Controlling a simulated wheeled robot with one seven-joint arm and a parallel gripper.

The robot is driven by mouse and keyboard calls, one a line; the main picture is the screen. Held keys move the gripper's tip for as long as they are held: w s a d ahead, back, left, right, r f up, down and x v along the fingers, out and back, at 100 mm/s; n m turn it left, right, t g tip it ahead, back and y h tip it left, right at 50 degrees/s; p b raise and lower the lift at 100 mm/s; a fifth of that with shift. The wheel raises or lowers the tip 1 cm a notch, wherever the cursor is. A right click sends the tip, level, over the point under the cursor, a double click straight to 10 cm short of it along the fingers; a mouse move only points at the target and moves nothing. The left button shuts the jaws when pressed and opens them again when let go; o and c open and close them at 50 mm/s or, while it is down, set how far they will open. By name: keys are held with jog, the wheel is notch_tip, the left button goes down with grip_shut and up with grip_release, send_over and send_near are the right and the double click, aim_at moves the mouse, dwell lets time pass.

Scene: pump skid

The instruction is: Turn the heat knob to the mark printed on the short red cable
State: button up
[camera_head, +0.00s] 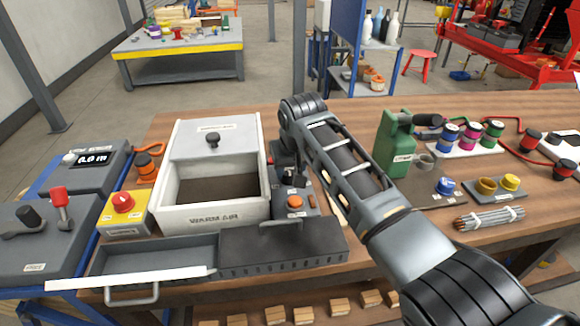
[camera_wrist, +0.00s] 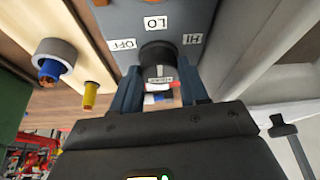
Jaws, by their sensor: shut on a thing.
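The heat knob (camera_wrist: 156,54) is black and round, on a grey box face with white labels OFF, LO (camera_wrist: 155,22) and HI (camera_wrist: 192,39). My gripper (camera_wrist: 158,85) has one finger on each side of the knob and is shut on it. The knob carries a small pale tag; I cannot tell which label it points to. In the camera_head view my arm hides the knob; the grey control box (camera_head: 302,213) with an orange button shows beside it. A red cable (camera_head: 512,118) runs along the back right of the bench to a dark plug; any print on it is too small to read.
A white open bin (camera_head: 222,205) stands left of the control box, with a grey tray (camera_head: 160,260) in front. A green tool (camera_head: 393,142), a spool rack (camera_head: 467,148) and a rod bundle (camera_head: 487,219) lie right of my arm. A yellow box with a red button (camera_head: 124,203) stands left.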

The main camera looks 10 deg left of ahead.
jog(key=o, duration=1.1)
jog(key=shift+c, duration=0.2)
jog(key=v, duration=0.7)
jog(key=shift+s+r, duration=0.15)
jog(key=shift+r, duration=0.2)
